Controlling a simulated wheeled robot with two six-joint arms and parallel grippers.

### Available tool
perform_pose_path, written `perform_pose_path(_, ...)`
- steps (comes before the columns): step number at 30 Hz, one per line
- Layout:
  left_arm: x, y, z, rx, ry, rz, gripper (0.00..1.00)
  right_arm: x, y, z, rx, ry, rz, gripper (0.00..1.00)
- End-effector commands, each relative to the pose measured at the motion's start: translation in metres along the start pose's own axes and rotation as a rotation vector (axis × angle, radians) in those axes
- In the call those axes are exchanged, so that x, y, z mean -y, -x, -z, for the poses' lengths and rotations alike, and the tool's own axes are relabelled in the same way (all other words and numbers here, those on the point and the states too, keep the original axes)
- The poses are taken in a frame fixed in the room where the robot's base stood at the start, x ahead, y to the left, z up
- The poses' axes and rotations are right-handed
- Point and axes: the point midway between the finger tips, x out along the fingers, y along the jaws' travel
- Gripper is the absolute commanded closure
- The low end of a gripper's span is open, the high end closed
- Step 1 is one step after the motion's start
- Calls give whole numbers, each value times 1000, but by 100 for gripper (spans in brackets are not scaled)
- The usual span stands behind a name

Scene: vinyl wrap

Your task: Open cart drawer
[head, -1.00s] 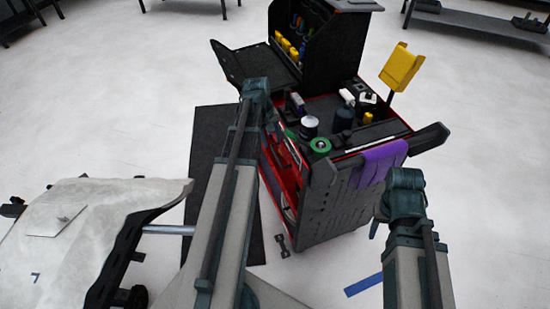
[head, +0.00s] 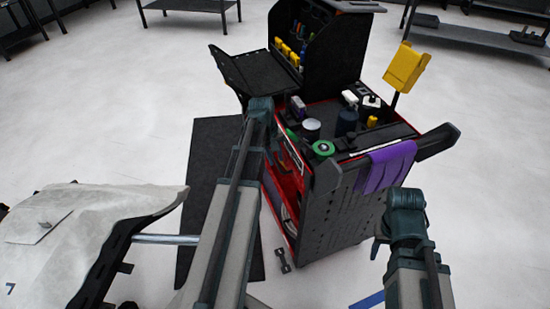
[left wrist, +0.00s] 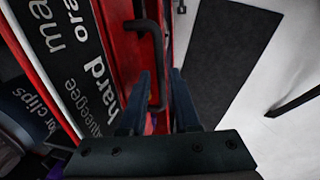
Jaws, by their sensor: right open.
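The black cart (head: 335,205) with red trim stands at the centre right of the head view, its red drawer side (head: 284,180) facing left. In the left wrist view, a red drawer front (left wrist: 120,45) carries a black bar handle (left wrist: 157,65). My left gripper (left wrist: 157,100) is open, its two fingers on either side of the handle's lower end; I cannot tell whether they touch it. In the head view my left arm partly hides this gripper and the drawer. My right gripper (head: 378,243) is open and empty, near the cart's front right, mostly hidden by its wrist.
A purple cloth (head: 385,167) hangs over the cart's edge. Bottles and a green roll (head: 322,148) stand on its top. A dark mat (head: 208,165) lies left of the cart.

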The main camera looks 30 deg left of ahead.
Motion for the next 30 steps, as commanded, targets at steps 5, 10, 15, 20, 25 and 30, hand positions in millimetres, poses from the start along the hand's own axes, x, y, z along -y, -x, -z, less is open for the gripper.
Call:
perform_pose_path(5,0,0,0,0,0,0,100,0,0,0,0,0,0,50)
perform_pose_path(10,0,0,0,0,0,0,100,0,0,0,0,0,0,50)
perform_pose_path(15,0,0,0,0,0,0,100,0,0,0,0,0,0,50)
perform_pose_path(20,0,0,0,0,0,0,100,0,0,0,0,0,0,50)
perform_pose_path(25,0,0,0,0,0,0,100,0,0,0,0,0,0,50)
perform_pose_path(30,0,0,0,0,0,0,100,0,0,0,0,0,0,50)
